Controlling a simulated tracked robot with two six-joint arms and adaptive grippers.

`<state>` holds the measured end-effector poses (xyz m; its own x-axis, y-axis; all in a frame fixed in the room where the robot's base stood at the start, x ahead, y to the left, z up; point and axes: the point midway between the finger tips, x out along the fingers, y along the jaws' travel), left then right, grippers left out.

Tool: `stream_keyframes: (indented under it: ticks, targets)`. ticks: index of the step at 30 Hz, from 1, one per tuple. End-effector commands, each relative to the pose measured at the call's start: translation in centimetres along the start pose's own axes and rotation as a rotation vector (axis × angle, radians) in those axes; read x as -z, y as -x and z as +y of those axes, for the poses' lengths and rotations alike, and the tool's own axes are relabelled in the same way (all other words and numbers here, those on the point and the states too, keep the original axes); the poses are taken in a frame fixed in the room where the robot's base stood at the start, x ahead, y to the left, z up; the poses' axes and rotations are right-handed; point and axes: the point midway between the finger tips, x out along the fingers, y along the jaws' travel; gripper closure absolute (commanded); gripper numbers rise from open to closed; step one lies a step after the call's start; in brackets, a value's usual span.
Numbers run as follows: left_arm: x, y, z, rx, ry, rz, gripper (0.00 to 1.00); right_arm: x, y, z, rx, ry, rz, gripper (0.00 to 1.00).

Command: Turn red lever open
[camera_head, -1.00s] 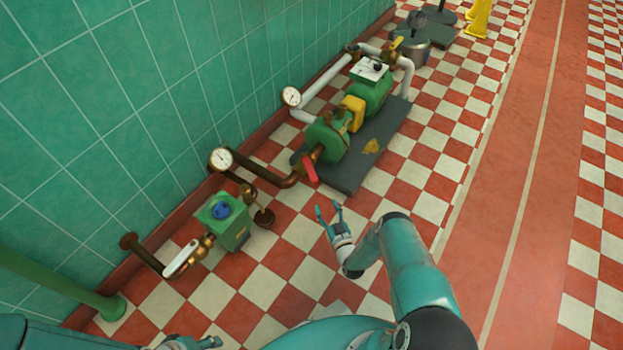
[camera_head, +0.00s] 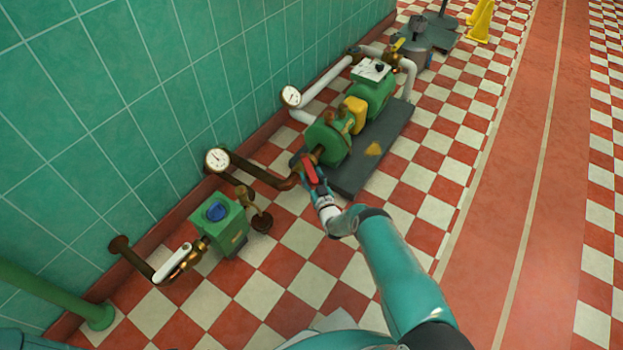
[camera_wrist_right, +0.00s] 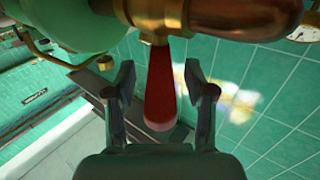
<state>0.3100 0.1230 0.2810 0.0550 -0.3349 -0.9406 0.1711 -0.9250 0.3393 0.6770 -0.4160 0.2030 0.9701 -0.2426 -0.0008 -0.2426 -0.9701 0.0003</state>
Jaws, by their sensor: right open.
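The red lever (camera_head: 310,172) is on the brown pipe beside the green pump (camera_head: 328,143) in the head view. In the right wrist view the red lever (camera_wrist_right: 160,92) hangs from the copper pipe fitting (camera_wrist_right: 160,20), its rounded end toward my palm. My right gripper (camera_head: 309,174) is at the lever; in the wrist view its open fingers (camera_wrist_right: 163,85) stand on either side of the lever, with visible gaps on both sides. My left gripper does not show in the head view now.
A dark base plate (camera_head: 350,180) carries the pump. A white gauge (camera_head: 217,160) stands on the brown pipe. A green box valve (camera_head: 222,225) and a white lever (camera_head: 172,263) are nearer on the left. Checkered floor is free to the right.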

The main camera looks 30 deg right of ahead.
Motion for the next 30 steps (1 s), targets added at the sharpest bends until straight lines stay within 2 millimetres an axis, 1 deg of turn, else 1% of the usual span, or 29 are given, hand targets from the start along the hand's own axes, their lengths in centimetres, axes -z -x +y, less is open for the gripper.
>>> stream_keyframes:
  ticks: [6,7,16,26,30]
  targets:
    - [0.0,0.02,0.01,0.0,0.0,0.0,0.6,0.05,-0.03,0.02,0.0,0.0,0.0,0.46]
    - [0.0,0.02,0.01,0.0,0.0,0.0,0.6,0.05,-0.02,0.02,0.0,0.0,0.0,0.49]
    - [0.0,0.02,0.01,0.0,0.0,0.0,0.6,0.03,0.01,0.05,-0.001,0.0,0.0,0.99]
    - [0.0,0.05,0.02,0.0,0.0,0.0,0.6,0.02,0.08,0.15,-0.005,0.0,0.0,1.0]
    - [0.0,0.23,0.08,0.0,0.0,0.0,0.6,0.04,0.31,0.66,-0.032,0.0,-0.001,1.0]
